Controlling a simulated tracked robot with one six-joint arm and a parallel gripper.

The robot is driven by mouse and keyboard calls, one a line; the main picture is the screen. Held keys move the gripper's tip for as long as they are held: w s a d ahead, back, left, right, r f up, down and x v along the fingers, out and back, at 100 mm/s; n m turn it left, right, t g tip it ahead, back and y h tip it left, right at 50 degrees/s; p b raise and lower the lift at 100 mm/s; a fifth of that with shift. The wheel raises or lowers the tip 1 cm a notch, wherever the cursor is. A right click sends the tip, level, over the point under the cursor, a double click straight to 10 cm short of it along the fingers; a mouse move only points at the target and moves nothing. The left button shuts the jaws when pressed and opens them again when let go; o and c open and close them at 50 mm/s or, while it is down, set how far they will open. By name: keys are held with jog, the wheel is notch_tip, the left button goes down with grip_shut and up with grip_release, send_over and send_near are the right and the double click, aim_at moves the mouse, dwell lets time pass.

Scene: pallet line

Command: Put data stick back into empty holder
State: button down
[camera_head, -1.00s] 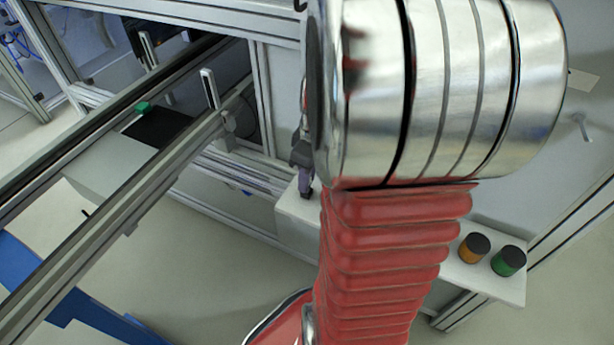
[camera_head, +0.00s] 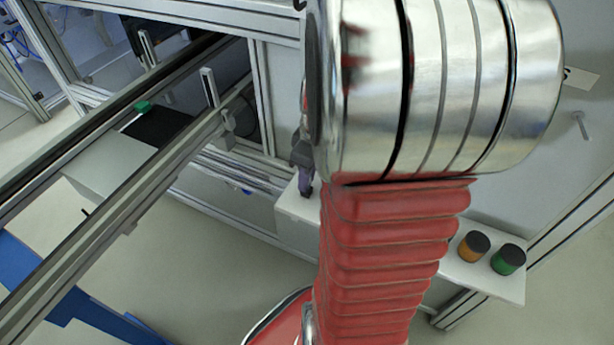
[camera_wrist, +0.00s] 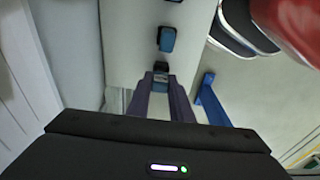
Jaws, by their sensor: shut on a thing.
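In the wrist view my gripper (camera_wrist: 160,88) has its two purple fingers closed together on a small dark grey-blue piece (camera_wrist: 161,72), which I take to be the data stick. Most of it is hidden between the fingertips, and I cannot tell whether it sits in a holder. Just beyond it on the pale shelf stands a blue piece with a dark top (camera_wrist: 166,40), which may be a holder or another stick. In the head view my gripper (camera_head: 305,186) is partly hidden by my arm, low over the shelf's left end; the stick does not show there.
The white shelf (camera_head: 490,281) runs along the wall. Conveyor rails (camera_head: 125,192) with a black plate (camera_head: 160,126) lie left. A blue bracket shows in the wrist view (camera_wrist: 211,101).

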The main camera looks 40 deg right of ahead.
jog(key=shift+f, duration=0.5)
dwell(0.8)
jog(key=c, duration=0.9)
grip_release()
jog(key=shift+c, duration=0.2)
dwell(0.4)
jog(key=shift+r, duration=0.15)
jog(key=shift+r, duration=0.75)
jog(key=shift+s+r, duration=0.1)
jog(key=shift+r, duration=0.2)
jog(key=shift+r, duration=0.7)
jog(key=shift+s+r, duration=0.1)
jog(key=shift+r, duration=0.25)
